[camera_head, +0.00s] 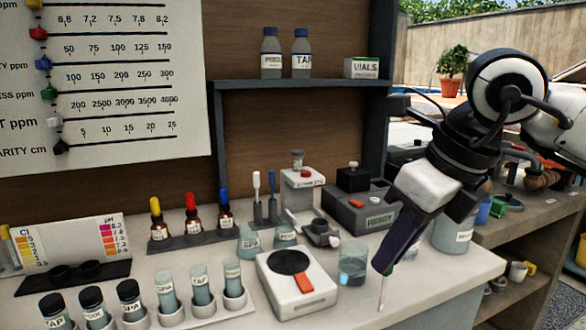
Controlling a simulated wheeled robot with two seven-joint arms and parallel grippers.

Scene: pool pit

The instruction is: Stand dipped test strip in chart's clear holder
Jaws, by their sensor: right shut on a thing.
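My right gripper (386,266) reaches down from the right, over the front right part of the counter. It is shut on a thin pale strip (381,296) that hangs down below the fingertips, with a pinkish patch near its top. The strip is just right of a clear beaker of bluish liquid (352,266) and apart from it. The colour chart (72,246) stands at the far left, with yellow-orange and red-purple patches. I cannot clearly make out its clear holder. My left gripper is not in view.
A white device with a black disc (297,287) sits left of the beaker. Labelled vials (166,294) stand in a front rack (210,318). Dropper bottles (193,224) stand behind. A grey tester (357,210) and a large jar (453,235) flank my right arm.

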